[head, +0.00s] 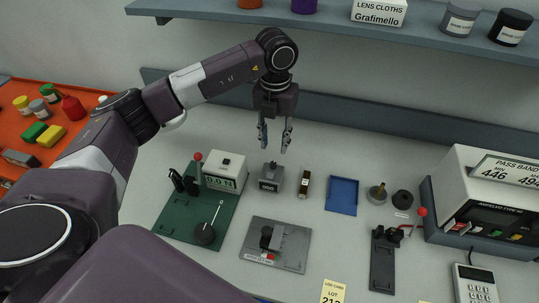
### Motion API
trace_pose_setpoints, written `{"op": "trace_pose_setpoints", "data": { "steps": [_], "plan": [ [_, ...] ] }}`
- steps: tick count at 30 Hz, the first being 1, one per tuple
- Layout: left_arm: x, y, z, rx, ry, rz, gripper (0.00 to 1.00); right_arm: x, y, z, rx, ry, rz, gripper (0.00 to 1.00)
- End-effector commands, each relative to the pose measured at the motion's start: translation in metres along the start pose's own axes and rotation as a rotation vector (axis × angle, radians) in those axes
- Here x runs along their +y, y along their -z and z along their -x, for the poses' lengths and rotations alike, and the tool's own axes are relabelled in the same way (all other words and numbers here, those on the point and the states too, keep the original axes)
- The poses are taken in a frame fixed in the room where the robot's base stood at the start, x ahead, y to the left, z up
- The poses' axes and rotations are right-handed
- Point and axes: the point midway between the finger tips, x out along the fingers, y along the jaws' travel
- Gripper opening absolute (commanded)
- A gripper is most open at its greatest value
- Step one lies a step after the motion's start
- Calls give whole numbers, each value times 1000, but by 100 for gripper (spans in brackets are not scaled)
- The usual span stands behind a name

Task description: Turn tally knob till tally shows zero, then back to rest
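The tally (270,178) looks to be the small grey box on the bench with a dark knob on top. Its front window seems to read 000, but the digits are small. My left gripper (274,143) comes in from the left and points down, above and slightly behind the tally in the picture. Its two fingers are apart with nothing between them. It does not appear to touch the knob. My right gripper is not in view.
A white box with a display (227,171) stands on a green plate left of the tally. A small brown item (304,184) and a blue tray (342,195) lie to its right. A grey fixture (276,245) sits in front. A shelf (330,28) runs above.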

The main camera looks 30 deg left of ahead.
Motion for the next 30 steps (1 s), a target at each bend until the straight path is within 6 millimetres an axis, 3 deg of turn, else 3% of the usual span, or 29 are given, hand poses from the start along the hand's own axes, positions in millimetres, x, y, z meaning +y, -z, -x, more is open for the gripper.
{"op": "trace_pose_setpoints", "data": {
  "steps": [7,15,26,30],
  "plan": [
    [0,2,-30,7,-3,7,31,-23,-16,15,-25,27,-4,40],
    [0,1,-68,5,-2,6,31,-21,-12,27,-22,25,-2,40],
    [0,1,-77,2,0,5,31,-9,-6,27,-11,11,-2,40],
    [0,1,-77,2,0,5,18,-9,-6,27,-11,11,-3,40]
  ]
}}
